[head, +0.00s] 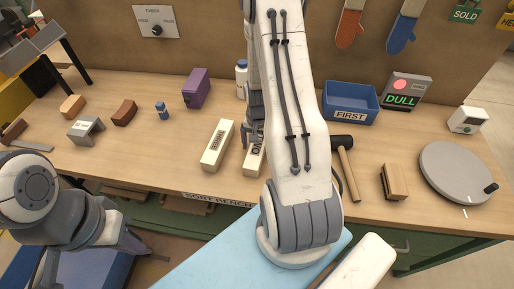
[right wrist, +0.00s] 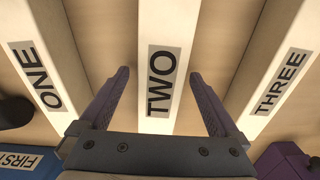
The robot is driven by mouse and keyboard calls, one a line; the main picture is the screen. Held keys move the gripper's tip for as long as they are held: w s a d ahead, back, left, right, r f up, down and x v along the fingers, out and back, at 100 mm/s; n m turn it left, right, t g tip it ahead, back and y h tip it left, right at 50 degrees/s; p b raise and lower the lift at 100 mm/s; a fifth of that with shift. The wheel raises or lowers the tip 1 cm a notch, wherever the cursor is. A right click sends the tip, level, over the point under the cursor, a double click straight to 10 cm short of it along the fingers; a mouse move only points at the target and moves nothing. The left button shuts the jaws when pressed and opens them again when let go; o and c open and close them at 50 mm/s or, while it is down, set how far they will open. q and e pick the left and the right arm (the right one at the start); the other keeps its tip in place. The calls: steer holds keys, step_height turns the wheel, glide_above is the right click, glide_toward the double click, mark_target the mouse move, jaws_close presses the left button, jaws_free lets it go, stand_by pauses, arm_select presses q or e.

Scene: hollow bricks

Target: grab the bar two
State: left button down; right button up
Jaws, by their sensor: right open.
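Bar two is a long white bar labelled TWO (right wrist: 168,40); in the right wrist view it lies between my right gripper's two fingers. My right gripper (right wrist: 159,73) is open, one finger on each side of the bar, with no visible grip on it. In the head view the bar (head: 252,163) is partly hidden by my right arm, and the right gripper (head: 255,122) shows at its far part. My left arm is at the lower left; its gripper's jaws are not clear.
Bar three (head: 217,146) lies left of bar two, and bar one (right wrist: 45,60) on the other side, hidden by my arm in the head view. A hammer (head: 347,170), a wooden block (head: 394,182), a blue FIRST bin (head: 350,103) and a turntable (head: 455,170) stand to the right.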

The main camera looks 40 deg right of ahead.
steer(key=shift+c, duration=0.3)
jaws_close()
